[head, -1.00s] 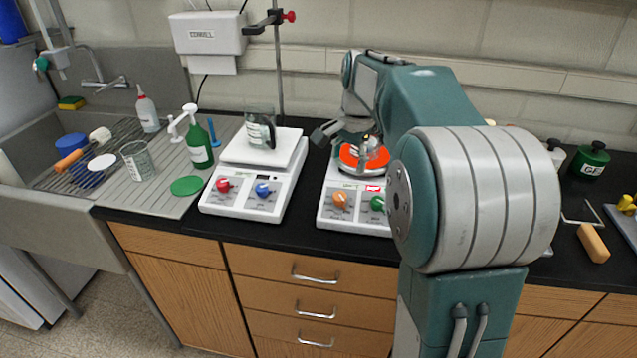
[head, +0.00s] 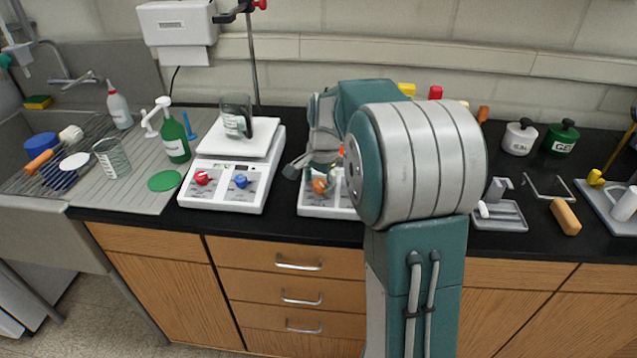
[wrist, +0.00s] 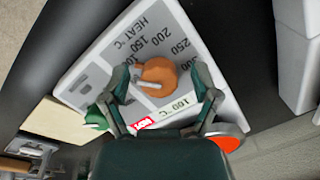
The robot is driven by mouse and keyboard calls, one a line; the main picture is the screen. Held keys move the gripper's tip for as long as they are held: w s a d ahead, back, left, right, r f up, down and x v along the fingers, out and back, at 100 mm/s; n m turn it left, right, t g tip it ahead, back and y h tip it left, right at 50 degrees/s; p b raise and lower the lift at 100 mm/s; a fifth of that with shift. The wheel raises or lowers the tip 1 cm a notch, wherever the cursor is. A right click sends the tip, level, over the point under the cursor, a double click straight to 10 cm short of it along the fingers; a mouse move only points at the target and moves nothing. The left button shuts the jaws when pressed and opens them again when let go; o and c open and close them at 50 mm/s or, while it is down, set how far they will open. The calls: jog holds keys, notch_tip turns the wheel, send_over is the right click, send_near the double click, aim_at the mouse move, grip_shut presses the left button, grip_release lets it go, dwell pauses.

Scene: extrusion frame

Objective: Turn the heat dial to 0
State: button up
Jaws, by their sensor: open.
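The heat dial is an orange knob (wrist: 157,76) on the white hot plate's panel. It also shows in the head view (head: 320,186), low at the front of the hot plate (head: 312,207). Its pale pointer aims left in the wrist view, near the partly hidden 100 mark. My gripper (wrist: 161,84) is open, with one finger on each side of the dial. I cannot tell whether either finger touches it. The 0 mark is not visible. A display (wrist: 176,107) reads 100 °C, and a red HOT label (wrist: 143,124) is beside it.
A green knob (wrist: 95,120) sits next to the left finger. The orange-red heating plate (wrist: 226,138) lies beside the right finger. A second white device (head: 232,172), with red and blue knobs and a beaker (head: 236,116) on it, stands to the left.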

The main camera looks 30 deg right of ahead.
grip_shut()
dwell(0.3)
jog(key=n, duration=0.4)
jog(key=shift+g, duration=0.4)
jog(key=n+h, duration=0.1)
jog(key=n, duration=0.2)
jog(key=shift+n, duration=0.3)
jog(key=n, duration=0.4)
jog(key=shift+g+h, duration=0.3)
jog(key=shift+n+h, duration=0.4)
jog(key=shift+n, duration=1.6)
